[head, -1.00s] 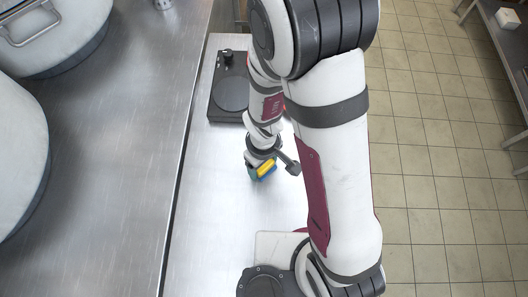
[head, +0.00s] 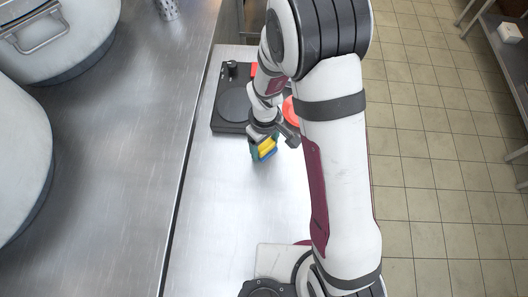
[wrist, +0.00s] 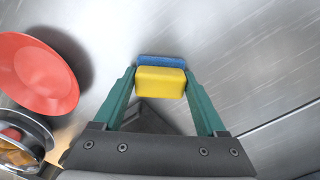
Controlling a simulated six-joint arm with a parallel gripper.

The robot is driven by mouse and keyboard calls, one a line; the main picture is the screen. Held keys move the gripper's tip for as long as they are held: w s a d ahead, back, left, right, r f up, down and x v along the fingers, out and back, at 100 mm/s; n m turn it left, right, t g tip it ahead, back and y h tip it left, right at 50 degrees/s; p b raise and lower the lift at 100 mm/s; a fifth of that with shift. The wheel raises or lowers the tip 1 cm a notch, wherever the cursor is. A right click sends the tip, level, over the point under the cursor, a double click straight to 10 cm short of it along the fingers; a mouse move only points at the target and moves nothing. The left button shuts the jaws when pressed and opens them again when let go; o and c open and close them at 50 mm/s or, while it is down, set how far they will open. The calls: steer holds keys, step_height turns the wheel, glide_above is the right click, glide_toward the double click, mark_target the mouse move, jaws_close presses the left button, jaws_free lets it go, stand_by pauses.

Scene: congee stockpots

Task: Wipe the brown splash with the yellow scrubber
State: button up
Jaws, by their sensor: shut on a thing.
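The yellow scrubber (wrist: 162,82), with a blue layer along its far side, is held between the green fingers of my gripper (wrist: 160,76) in the wrist view. In the head view my gripper (head: 263,151) and the yellow scrubber (head: 267,147) are over the steel worktop, below the black device. I cannot tell whether the scrubber touches the worktop. The brown splash does not show in either view; my arm hides part of the worktop.
A black device with a round disc (head: 234,104) stands beyond my gripper. A red plate (wrist: 36,74) and a metal container (wrist: 22,142) are at left in the wrist view. Large pots (head: 62,38) stand on the left counter. Bare worktop (head: 210,210) lies nearer.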

mark_target(262, 180)
steer(key=shift+w, duration=0.85)
steer(key=shift+s, duration=4.85)
steer(key=shift+s+r, duration=0.15)
step_height(262, 180, up, 8)
